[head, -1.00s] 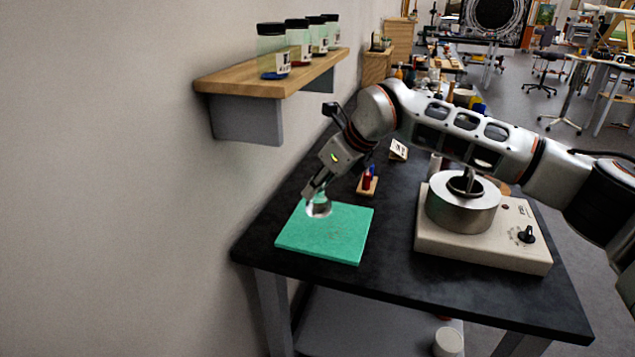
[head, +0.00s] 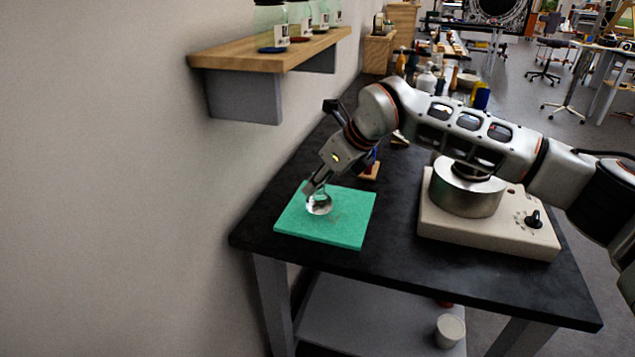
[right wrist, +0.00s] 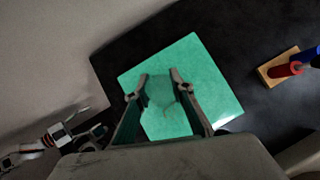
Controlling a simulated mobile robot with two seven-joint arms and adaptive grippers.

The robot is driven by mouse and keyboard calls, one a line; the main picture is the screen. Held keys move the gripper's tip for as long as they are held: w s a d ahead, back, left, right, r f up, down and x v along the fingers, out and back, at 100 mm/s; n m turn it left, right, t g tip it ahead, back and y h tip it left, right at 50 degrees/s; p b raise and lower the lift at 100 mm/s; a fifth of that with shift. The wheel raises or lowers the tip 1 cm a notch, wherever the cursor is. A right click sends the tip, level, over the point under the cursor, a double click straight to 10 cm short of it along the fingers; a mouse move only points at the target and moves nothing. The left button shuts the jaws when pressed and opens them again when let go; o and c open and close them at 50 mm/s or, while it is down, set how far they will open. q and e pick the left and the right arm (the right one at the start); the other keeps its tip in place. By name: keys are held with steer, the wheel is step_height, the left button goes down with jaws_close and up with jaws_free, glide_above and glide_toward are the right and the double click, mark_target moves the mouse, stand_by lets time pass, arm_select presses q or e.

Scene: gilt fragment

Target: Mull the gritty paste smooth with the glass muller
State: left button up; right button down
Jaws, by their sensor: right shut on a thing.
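My right gripper (head: 311,188) is shut on the clear glass muller (head: 319,206), over the left part of the green slab (head: 345,235). The muller looks to be at or just above the slab; I cannot tell if it touches. In the right wrist view the muller (right wrist: 166,115) shows see-through and green-tinted between the two fingers, over the slab (right wrist: 215,95). Faint specks, possibly the paste (head: 338,214), show right of the muller; its texture is too small to tell. What seems to be my left gripper (right wrist: 92,134) shows at the lower left there, its jaws unclear.
The slab lies on a black bench (head: 390,245) beside the wall. Behind it is a small wooden holder (head: 369,173) with red and blue pieces, also in the wrist view (right wrist: 283,68). A beige machine with a metal drum (head: 465,195) stands right. A wooden shelf (head: 240,55) holds jars.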

steer(key=shift+f, duration=0.35)
steer(key=shift+f, duration=0.35)
steer(key=shift+f, duration=0.2)
steer(key=shift+d, duration=0.15)
